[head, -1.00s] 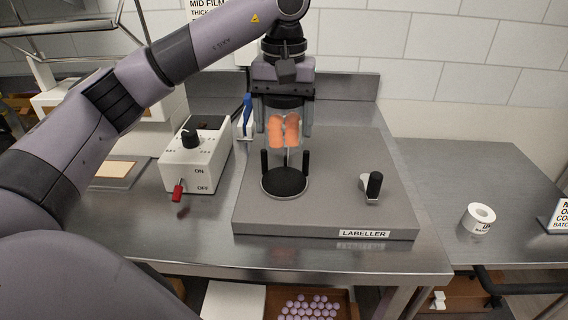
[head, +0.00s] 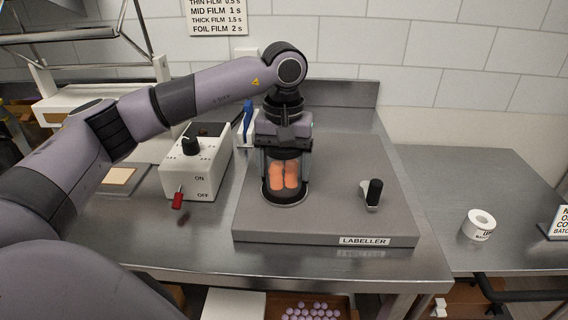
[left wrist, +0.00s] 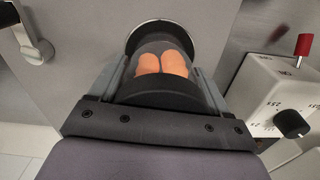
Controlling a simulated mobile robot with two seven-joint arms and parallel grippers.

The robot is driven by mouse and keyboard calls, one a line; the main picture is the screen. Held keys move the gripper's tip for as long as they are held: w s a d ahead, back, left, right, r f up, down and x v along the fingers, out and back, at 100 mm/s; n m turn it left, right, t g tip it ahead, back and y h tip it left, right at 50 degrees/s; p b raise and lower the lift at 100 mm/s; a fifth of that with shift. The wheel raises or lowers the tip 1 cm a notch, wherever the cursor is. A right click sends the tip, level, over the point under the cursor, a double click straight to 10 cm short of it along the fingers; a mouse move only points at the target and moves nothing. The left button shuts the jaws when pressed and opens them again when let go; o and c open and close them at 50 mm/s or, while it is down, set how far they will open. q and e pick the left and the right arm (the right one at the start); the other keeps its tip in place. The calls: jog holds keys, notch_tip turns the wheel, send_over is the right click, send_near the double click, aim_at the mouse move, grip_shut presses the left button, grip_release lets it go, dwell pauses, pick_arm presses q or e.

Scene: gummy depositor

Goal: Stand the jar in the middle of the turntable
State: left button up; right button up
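The jar (head: 284,176) is clear with a dark lid and orange pieces inside. It is upright over the round turntable (head: 285,202), whose dark disc has a pale metal rim. My left gripper (head: 285,160) comes from above with one finger on each side of the jar near its lid, shut on it. In the left wrist view, the jar (left wrist: 163,62) lies between the fingers, with the turntable's rim (left wrist: 160,22) just beyond. The jar's base looks at or very near the disc; I cannot tell whether it touches. My right gripper is out of view.
The turntable is part of the grey labeller base (head: 335,215), with a black-knobbed lever (head: 373,193) at its right. A white control box (head: 195,170) with a red switch stands to the left.

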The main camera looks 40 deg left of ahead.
pick_arm(q)
jog(key=o, duration=0.4)
jog(key=shift+r, duration=0.3)
notch_tip(320, 180, up, 12)
jog(key=shift+f+p, duration=0.15)
jog(key=shift+p, duration=0.25)
